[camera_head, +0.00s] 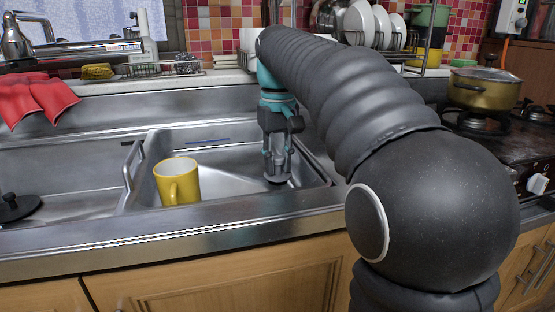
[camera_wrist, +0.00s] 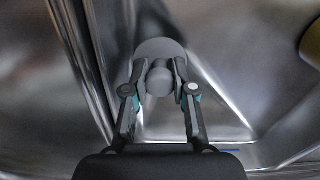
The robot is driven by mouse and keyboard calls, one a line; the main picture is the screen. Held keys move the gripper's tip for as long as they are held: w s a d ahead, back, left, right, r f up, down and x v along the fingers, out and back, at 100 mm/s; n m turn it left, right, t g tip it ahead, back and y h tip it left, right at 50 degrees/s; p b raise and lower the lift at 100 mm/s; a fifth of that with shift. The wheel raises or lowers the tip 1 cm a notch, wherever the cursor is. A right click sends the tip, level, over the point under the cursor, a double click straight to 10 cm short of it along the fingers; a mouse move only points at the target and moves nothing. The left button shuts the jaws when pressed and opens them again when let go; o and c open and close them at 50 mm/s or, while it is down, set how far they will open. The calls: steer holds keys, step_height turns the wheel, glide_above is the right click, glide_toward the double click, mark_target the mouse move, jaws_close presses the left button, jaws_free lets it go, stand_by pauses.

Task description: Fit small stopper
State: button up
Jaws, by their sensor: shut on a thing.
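My gripper (camera_head: 278,158) reaches down into the right part of the right-hand sink basin. In the wrist view my gripper (camera_wrist: 160,82) is shut on the knob of a grey round stopper (camera_wrist: 160,46), one finger on each side. The stopper also shows in the head view (camera_head: 277,181) as a small disc under the fingertips, near the basin's right side. I cannot tell whether it touches the basin floor. No drain hole shows; anything under the disc is hidden.
A yellow mug (camera_head: 177,182) stands in the right basin, left of my gripper. A larger dark stopper (camera_head: 15,207) lies in the left basin. A divider (camera_head: 132,175) separates the basins. Red gloves (camera_head: 36,98) lie on the back counter. A pot (camera_head: 484,87) stands on the stove.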

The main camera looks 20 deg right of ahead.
steer(key=shift+f, duration=0.6)
steer(key=o, duration=1)
steer(key=shift+r, duration=0.1)
step_height(320, 180, up, 10)
steer(key=shift+a, duration=0.1)
steer(key=shift+r, duration=0.9)
